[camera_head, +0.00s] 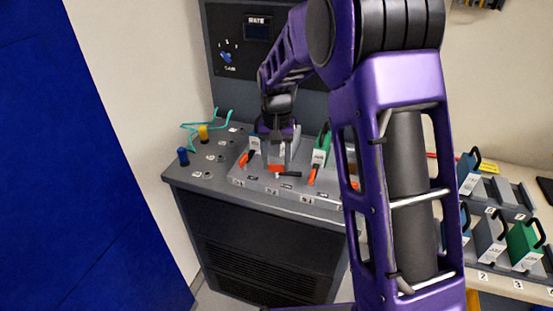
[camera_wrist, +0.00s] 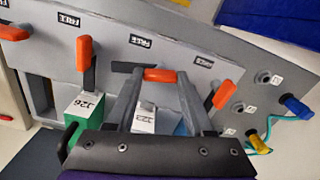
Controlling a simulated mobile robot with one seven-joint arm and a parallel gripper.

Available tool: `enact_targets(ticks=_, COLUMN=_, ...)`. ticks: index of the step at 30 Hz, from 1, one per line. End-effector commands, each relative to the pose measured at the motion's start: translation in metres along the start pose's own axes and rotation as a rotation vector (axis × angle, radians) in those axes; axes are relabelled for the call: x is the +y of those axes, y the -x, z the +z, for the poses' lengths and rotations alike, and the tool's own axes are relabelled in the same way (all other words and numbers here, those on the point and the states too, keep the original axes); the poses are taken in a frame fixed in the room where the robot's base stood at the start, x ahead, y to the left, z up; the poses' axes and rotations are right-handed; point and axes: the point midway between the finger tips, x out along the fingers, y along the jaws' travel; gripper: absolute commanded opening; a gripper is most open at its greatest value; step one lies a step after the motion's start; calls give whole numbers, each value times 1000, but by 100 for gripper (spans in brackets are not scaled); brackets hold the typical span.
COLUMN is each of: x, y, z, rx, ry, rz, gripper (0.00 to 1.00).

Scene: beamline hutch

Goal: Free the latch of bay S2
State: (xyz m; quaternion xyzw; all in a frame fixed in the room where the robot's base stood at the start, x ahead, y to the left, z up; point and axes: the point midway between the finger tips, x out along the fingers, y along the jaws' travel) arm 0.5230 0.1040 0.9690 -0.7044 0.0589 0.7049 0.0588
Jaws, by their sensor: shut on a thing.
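The latch of bay S2 has an orange handle (camera_head: 276,168) on a dark bar at the front of the sloped rack (camera_head: 256,187). In the wrist view the handle (camera_wrist: 160,75) lies crosswise between my fingertips, with the dark bar reaching to the left. My gripper (camera_wrist: 160,78) is shut on this handle; it also shows in the head view (camera_head: 279,160). A module with a white label (camera_wrist: 144,119) sits behind the latch, partly hidden by my fingers. A printed label (camera_wrist: 140,42), seen upside down, lies beside the latch and seems to read FREE.
Neighbouring orange latches stand on both sides, one (camera_wrist: 86,52) by a green module (camera_wrist: 86,106), the other (camera_wrist: 222,95) tilted. Yellow (camera_wrist: 257,143) and blue (camera_wrist: 297,106) plugs with teal cable are near. A side bench holds more modules (camera_head: 524,245).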

Motion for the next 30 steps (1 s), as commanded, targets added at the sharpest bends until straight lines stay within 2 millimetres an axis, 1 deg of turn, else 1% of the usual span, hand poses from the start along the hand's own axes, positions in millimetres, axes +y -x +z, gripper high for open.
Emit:
enact_targets(ticks=6, x=-1, y=2, z=-1, rx=3, ry=-119, rz=-1, gripper=0)
enact_targets(ticks=12, x=0, y=1, z=-1, rx=3, ry=-182, rz=-1, gripper=0)
enact_targets(ticks=28, x=0, y=1, z=-1, rx=3, ry=-206, rz=-1, gripper=0)
enact_targets(ticks=29, x=0, y=1, z=-1, rx=3, ry=-206, rz=-1, gripper=54)
enact_targets(ticks=30, x=0, y=1, z=-1, rx=3, ry=-206, rz=-1, gripper=61)
